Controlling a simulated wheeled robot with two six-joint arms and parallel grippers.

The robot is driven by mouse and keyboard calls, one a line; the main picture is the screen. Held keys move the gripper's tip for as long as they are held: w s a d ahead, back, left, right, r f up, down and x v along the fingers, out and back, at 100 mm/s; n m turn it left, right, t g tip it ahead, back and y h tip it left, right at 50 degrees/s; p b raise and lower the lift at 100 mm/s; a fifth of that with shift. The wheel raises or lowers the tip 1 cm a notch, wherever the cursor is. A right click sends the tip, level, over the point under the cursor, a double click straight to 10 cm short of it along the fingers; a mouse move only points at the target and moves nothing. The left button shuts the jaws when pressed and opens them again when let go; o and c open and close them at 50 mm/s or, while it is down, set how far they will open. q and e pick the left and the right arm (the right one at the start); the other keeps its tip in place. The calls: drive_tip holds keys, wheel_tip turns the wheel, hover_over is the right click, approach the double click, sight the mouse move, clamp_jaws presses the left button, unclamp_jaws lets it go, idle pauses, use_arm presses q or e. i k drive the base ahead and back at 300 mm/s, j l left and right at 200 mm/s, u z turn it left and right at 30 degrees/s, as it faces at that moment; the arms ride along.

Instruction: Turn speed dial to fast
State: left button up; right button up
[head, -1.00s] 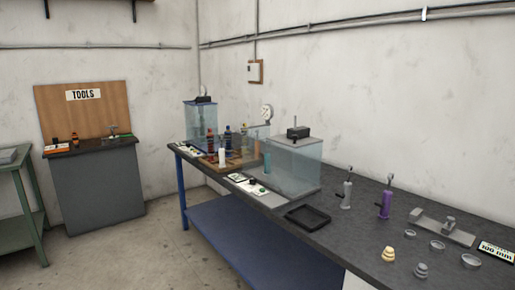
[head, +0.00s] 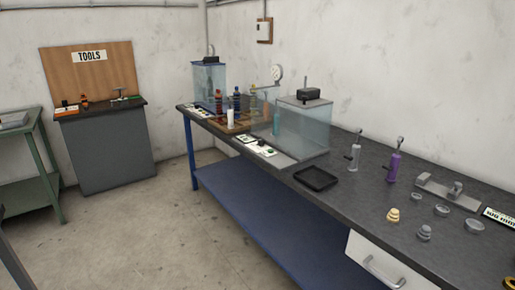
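Two small control panels lie along the front edge of the long dark bench (head: 345,200). One panel (head: 262,150), with dark knobs, sits before the nearer clear tank (head: 304,128). The other panel (head: 199,111) sits before the farther blue-tinted tank (head: 209,83). Their labels are too small to read, so I cannot tell which knob is the speed dial or how it is set. Neither of my grippers is in view.
Between the tanks, a brown rack (head: 222,124) holds several upright shock absorbers. A black tray (head: 316,178), a grey pump-like tool (head: 355,152), a purple one (head: 394,165) and small rings stand on the bench's right half. Open floor (head: 150,225) lies in front.

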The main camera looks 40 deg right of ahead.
sight(262, 142)
drive_tip(key=i+l+z, duration=0.1)
drive_tip(key=z, duration=0.3)
drive_tip(key=i+z, duration=0.1)
drive_tip(key=z, duration=0.35)
drive_tip(key=i+z, duration=0.15)
drive_tip(key=z, duration=0.25)
drive_tip(key=i+z, duration=0.15)
drive_tip(key=z, duration=0.25)
